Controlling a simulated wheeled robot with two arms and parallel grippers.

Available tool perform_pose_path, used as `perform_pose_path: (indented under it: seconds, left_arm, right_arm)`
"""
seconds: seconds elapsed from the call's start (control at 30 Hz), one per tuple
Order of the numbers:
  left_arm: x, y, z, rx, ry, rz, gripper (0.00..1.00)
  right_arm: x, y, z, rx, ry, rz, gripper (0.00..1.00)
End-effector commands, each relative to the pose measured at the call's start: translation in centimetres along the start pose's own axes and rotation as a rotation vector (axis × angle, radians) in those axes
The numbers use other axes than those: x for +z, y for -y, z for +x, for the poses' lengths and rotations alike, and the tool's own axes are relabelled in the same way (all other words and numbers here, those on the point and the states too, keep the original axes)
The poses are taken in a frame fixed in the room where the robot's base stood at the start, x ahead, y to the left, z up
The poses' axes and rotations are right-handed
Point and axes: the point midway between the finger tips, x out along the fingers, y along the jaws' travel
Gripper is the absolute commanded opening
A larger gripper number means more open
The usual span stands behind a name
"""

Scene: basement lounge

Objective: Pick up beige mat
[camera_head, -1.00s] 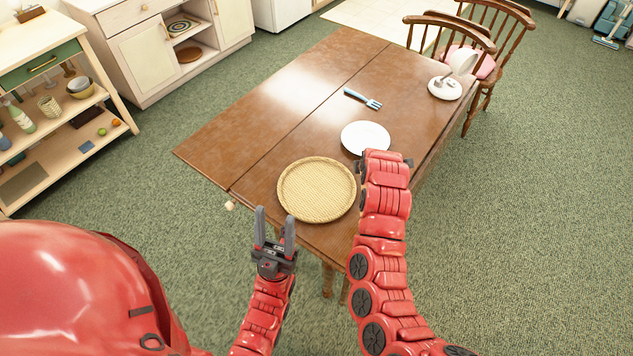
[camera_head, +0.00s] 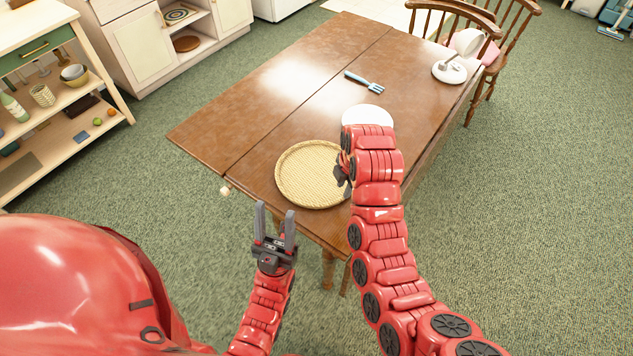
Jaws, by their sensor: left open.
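The beige mat (camera_head: 305,175) is a round woven disc with a raised rim, lying flat on the near end of the brown wooden table (camera_head: 240,118). My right gripper (camera_head: 343,172) is over the mat's right edge. Its dark fingers are partly hidden by my red wrist, and I cannot tell whether they touch the rim or how far apart they are. My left gripper (camera_head: 275,213) is open and empty, fingers pointing up in the picture, in front of the table's near edge and apart from the mat.
A white plate (camera_head: 366,114) lies behind the mat, partly covered by my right arm. Wooden chairs (camera_head: 490,45) stand at the far right end. The table's left side is clear.

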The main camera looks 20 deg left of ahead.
Motion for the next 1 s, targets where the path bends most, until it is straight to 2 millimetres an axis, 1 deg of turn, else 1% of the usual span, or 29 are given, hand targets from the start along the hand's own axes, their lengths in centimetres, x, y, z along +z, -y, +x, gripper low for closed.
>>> perform_pose_path:
  seconds: [0.03,0.27,0.4,0.43,0.5,0.6,0.7,0.9,0.97,1.0]
  left_arm:
    - [0.2,-0.1,-1.1,0.0,0.0,0.0,0.5]
    - [0.3,-0.1,-1.6,0.0,0.0,0.0,0.5]
    - [0.3,-0.1,-2.1,0.0,0.0,0.0,0.5]
    - [0.2,-0.1,-1.5,0.0,0.0,0.0,0.5]
    - [0.1,-0.1,-0.9,0.0,-0.001,0.0,0.5]
    - [0.1,0.0,-0.8,0.0,0.0,0.0,0.5]
    - [0.1,0.0,-0.7,0.0,0.0,0.0,0.5]
    - [0.1,0.0,-0.8,0.0,0.0,0.0,0.5]
    - [0.1,0.0,-0.8,0.0,0.0,0.0,0.5]
    - [0.1,0.0,-0.8,0.0,-0.001,0.0,0.5]
  right_arm:
    - [-0.1,0.0,1.1,0.001,0.001,-0.002,0.3]
    - [0.0,-0.1,1.7,0.002,0.0,0.0,0.3]
    - [-0.1,-0.1,3.2,0.001,0.0,0.0,0.3]
    - [-0.1,-0.2,3.2,-0.001,-0.001,0.001,0.3]
    - [-0.2,-0.2,4.2,-0.003,-0.002,0.0,0.3]
    - [-0.2,-0.2,5.6,-0.001,0.0,0.001,0.3]
    - [-0.2,-0.2,6.5,-0.001,-0.001,0.001,0.3]
    - [-0.2,-0.3,6.6,0.002,0.0,0.001,0.3]
    - [-0.2,-0.3,6.6,0.002,0.0,0.001,0.19]
    - [-0.2,-0.3,6.6,0.002,0.0,0.001,0.12]
